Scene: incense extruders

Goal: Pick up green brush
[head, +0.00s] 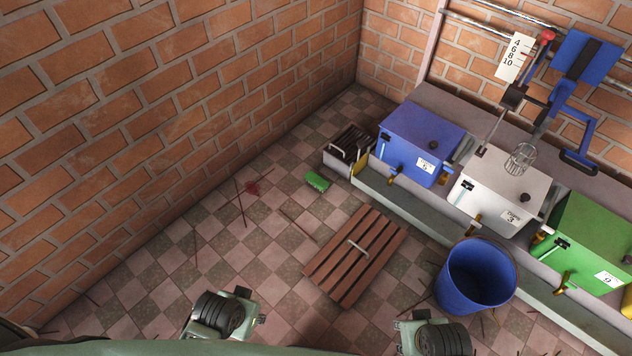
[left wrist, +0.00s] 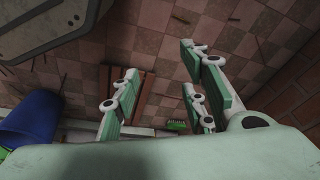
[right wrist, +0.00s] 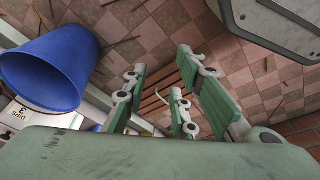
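The green brush (head: 317,181) lies on the checkered tile floor near the left end of the extruder bench in the head view. In the left wrist view the green brush (left wrist: 176,126) is small, partly behind the fingers. My left gripper (left wrist: 158,76) has its fingers spread with nothing between them, well apart from the brush. My right gripper (right wrist: 162,74) also has its fingers spread and is empty, above the floor near the wooden slatted board. In the head view both wrists show at the bottom edge, and their fingers are mostly hidden.
The wooden slatted board (head: 354,256) lies on the floor between the brush and my arms. A blue bucket (head: 474,280) stands at right. Blue (head: 421,143), white (head: 497,193) and green (head: 590,243) boxes line the bench. Brick walls stand left and behind. Thin sticks litter the floor.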

